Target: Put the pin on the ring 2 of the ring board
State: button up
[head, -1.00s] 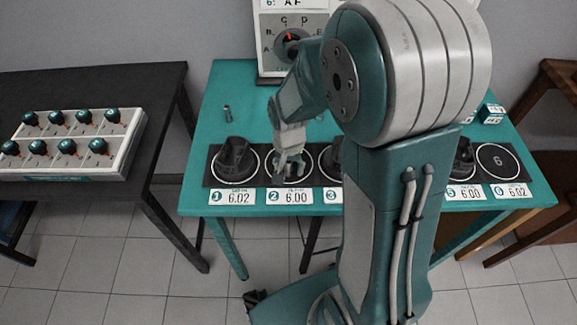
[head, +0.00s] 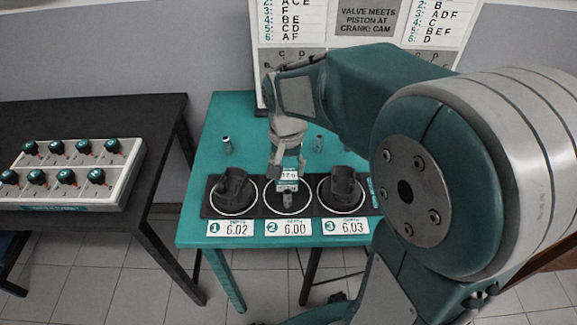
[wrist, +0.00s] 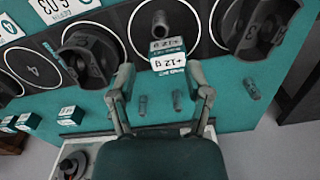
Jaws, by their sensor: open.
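A small dark grey pin (head: 287,199) stands inside ring 2 (head: 268,207) of the black ring board (head: 360,210). It also shows in the wrist view (wrist: 160,22), where it touches nothing of my gripper. A small white and teal block marked "+12 g" (wrist: 167,52) sits at the back edge of ring 2, between the pin and my fingers. My gripper (wrist: 160,72) is open and empty, its two fingers spread apart. In the head view my gripper (head: 285,160) is behind and above ring 2, partly hidden by its own wrist.
Dark pistons stand in ring 1 (head: 233,190) and ring 3 (head: 341,188). Loose pins stand on the teal table behind the board (head: 227,145). My arm hides the right rings in the head view. A black table with a knob tray (head: 75,175) stands left.

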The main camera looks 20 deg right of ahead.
jog(key=s+r+n+t, duration=0.5)
jog(key=s+r, duration=0.4)
jog(key=s, duration=0.5)
jog(key=shift+n+t, duration=0.3)
jog(key=shift+n, duration=0.1)
jog(key=shift+s+d, duration=0.1)
